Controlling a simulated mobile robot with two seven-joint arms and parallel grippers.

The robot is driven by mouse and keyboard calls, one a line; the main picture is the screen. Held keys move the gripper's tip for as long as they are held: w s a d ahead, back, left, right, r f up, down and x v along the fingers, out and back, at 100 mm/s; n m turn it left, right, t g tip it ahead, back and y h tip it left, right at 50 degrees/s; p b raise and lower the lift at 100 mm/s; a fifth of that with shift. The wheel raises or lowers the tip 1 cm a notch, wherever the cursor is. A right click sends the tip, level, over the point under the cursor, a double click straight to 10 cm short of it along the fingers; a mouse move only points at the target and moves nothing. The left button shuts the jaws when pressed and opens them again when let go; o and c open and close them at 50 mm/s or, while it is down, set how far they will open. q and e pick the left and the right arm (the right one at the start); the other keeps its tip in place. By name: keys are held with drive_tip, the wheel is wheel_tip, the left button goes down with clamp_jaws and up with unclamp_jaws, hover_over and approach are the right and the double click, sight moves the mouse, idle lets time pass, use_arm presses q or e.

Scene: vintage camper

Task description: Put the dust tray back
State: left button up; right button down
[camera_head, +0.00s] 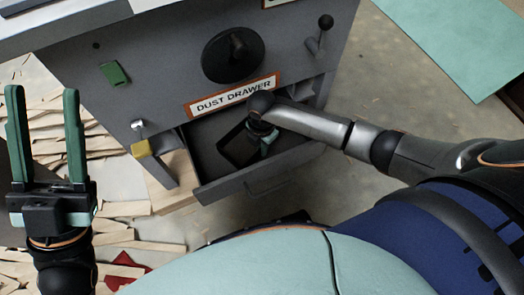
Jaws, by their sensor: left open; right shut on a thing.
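The grey dust drawer (222,188) stands pulled out of the machine, below the orange-edged "DUST DRAWER" label. A small dark tray (238,147), which looks like the dust tray, is inside the drawer, tilted in the picture. My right gripper (265,148) reaches down into the drawer and is shut on the tray at its right side; my own wrist partly hides the fingers and that edge. I cannot tell whether the tray touches the drawer floor. My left gripper (43,95) is open and empty, left of the machine, with its fingers pointing up in the picture.
The grey machine (165,75) carries a black round knob (232,55), a green switch (114,74), a lever (320,35) and a yellow block (141,149). Wood strips (115,165) litter the floor at left. A teal surface (455,40) is at upper right.

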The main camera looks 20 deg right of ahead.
use_arm(q)
drive_tip(key=shift+f, duration=0.3)
use_arm(e)
drive_tip(key=shift+f, duration=0.6)
drive_tip(key=shift+f, duration=0.15)
drive_tip(key=c, duration=1)
unclamp_jaws()
wheel_tip(320, 180, up, 10)
drive_tip(key=p, duration=0.4)
drive_tip(key=shift+f, duration=0.2)
wheel_tip(320, 180, up, 2)
drive_tip(key=shift+p, duration=0.55)
use_arm(q)
drive_tip(key=shift+w+a+r+n+y, duration=0.2)
drive_tip(key=shift+w+r+n+y, duration=0.2)
drive_tip(key=shift+w+r+y, duration=0.25)
drive_tip(key=shift+w+a+r+n+y, duration=0.15)
drive_tip(key=shift+w+r+n+y, duration=0.3)
drive_tip(key=shift+y, duration=0.4)
use_arm(e)
drive_tip(key=shift+r, duration=0.35)
